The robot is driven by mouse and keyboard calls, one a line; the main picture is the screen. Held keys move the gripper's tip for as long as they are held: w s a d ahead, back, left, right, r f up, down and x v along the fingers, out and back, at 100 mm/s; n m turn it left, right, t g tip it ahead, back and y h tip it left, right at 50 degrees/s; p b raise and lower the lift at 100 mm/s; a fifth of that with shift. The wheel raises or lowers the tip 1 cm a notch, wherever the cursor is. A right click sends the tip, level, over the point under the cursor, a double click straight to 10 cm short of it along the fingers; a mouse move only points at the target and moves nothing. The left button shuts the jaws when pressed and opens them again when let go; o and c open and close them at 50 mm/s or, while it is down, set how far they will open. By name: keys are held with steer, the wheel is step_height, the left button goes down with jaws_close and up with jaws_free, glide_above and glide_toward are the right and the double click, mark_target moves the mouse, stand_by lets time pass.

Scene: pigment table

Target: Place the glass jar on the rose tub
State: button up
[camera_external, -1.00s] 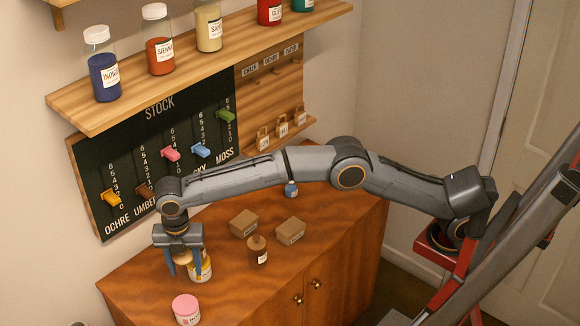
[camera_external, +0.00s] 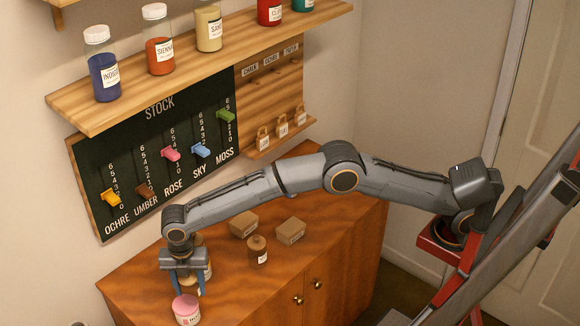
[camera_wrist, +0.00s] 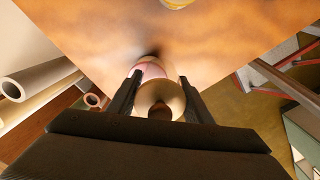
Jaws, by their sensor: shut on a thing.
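My gripper (camera_external: 188,290) is shut on the glass jar, over the front left part of the cabinet top. In the wrist view the jar (camera_wrist: 162,98) is a pale, tan round shape with a brown centre between my two fingers (camera_wrist: 158,95). In the external view my gripper mostly hides it. The rose tub (camera_external: 187,312), with a pink lid and white label, stands just below my fingertips; its pink also shows past the jar in the wrist view (camera_wrist: 152,70). I cannot tell whether the jar touches the tub.
A brown bottle (camera_external: 257,251) and two cardboard boxes (camera_external: 243,223) (camera_external: 290,231) stand further right. The cabinet top (camera_external: 240,290) is clear right of the rose tub. A shelf of jars (camera_external: 190,75) overhangs the back.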

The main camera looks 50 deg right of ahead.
steer(key=shift+f, duration=0.15)
steer(key=o, duration=1.2)
step_height(320, 180, up, 12)
steer(key=b, duration=0.3)
steer(key=shift+r, duration=0.2)
